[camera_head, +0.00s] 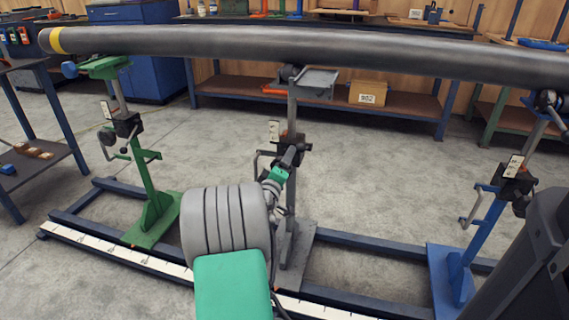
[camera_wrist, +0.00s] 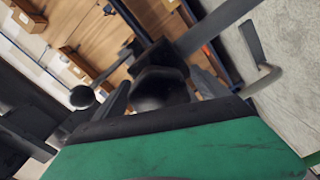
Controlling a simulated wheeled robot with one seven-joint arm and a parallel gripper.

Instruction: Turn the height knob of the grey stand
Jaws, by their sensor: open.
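The grey stand (camera_head: 292,118) stands in the middle of the head view, its column upright under the long pipe. Its dark clamp block carries a crank handle on the left side; a handle also shows at the right of the wrist view (camera_wrist: 262,75). My gripper (camera_head: 295,153) is at this block, in front of the column. In the wrist view a dark rounded knob (camera_wrist: 158,88) lies between my two open fingers. I cannot tell whether the fingers touch it. In the head view my gripper hides the knob.
A long dark pipe (camera_head: 300,45) with a yellow band spans the top. A green stand (camera_head: 148,180) is at left, a blue stand (camera_head: 468,245) at right. Dark floor rails (camera_head: 365,243) and a white scale strip run below. A shelf with a box (camera_head: 368,93) is behind.

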